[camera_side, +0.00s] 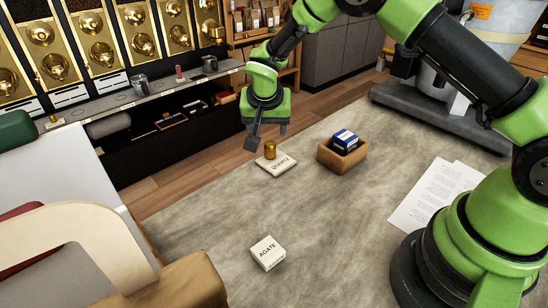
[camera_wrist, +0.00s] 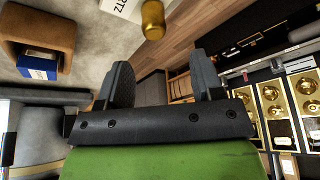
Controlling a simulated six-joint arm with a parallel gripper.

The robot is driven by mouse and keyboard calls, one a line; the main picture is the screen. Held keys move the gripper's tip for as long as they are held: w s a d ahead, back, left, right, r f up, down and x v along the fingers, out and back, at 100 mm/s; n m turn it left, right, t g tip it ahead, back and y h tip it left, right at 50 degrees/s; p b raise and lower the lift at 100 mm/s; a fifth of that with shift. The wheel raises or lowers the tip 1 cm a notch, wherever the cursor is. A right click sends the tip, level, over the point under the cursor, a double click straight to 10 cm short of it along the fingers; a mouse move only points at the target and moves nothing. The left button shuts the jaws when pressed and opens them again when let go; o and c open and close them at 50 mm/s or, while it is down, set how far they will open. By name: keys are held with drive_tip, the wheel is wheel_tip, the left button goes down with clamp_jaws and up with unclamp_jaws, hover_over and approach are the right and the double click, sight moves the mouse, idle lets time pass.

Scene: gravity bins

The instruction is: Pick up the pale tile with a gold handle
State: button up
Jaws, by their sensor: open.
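The pale tile (camera_side: 275,167), lettered QUARTZ, lies flat on the grey surface, with a short gold handle (camera_side: 270,150) standing on it. In the wrist view the gold handle (camera_wrist: 153,20) shows at the top, beside part of the pale tile (camera_wrist: 122,8). My gripper (camera_side: 250,143) is above the surface, up and to the left of the handle in the side view. In the wrist view my gripper (camera_wrist: 164,80) has its two dark fingers spread wide, with nothing between them. The handle is beyond the fingertips, apart from them.
A brown tray (camera_side: 328,154) holding a blue box (camera_side: 344,139) stands right of the tile. A white AGATE block (camera_side: 267,253) lies nearer the front. Paper sheets (camera_side: 437,195) lie at right. A pale curved chair arm (camera_side: 75,222) is at front left. The middle surface is clear.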

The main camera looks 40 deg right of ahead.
sight(270, 143)
drive_tip(key=x, duration=0.4)
drive_tip(key=s+x, duration=0.1)
drive_tip(key=x, duration=0.1)
drive_tip(key=shift+w+f, duration=0.15)
drive_tip(key=shift+f, duration=0.35)
drive_tip(key=shift+c, duration=0.2)
clamp_jaws()
